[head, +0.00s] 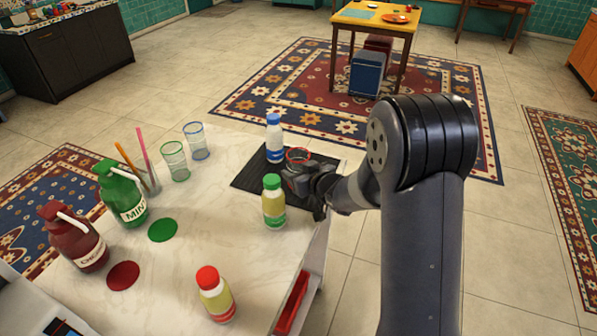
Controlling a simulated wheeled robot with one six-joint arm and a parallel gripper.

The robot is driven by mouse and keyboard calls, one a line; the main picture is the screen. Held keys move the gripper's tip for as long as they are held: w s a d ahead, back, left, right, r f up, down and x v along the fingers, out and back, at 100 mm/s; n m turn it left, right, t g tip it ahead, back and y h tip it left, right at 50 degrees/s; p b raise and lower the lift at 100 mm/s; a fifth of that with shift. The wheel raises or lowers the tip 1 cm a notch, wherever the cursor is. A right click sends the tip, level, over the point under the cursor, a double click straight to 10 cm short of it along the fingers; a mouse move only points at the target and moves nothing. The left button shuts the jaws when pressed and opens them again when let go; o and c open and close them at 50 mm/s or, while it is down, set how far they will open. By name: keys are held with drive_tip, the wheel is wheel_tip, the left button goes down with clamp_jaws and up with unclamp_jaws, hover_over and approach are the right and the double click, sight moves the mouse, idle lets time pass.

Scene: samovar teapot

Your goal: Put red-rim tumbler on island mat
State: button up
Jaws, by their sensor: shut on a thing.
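The red-rim tumbler (298,155) is a clear glass with a red rim. Only its upper part shows clearly. My gripper (300,178) is shut on it from the right side, over the dark ribbed mat (250,178) near the island's far right corner. The gripper hides the tumbler's lower part, so I cannot tell whether its base touches the mat. A blue-capped bottle (274,140) stands close to the left of the tumbler, at the mat's far side.
A green-capped bottle (273,203) stands near the mat's front edge, close to my gripper. A red-capped bottle (215,295) stands nearer. Green-rim (175,162) and blue-rim (197,142) tumblers, straws and pump bottles (122,195) stand left. The countertop's middle (215,215) is clear.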

drive_tip(key=o, duration=1)
drive_tip(key=shift+f, duration=0.15)
drive_tip(key=shift+r, duration=0.25)
drive_tip(key=v, duration=1.2)
drive_tip(key=shift+f, duration=0.15)
drive_tip(key=x, duration=1.2)
drive_tip(key=shift+w+r, duration=0.1)
drive_tip(key=shift+r, duration=0.3)
drive_tip(key=shift+r+p, duration=0.3)
drive_tip(key=shift+r, duration=0.7)
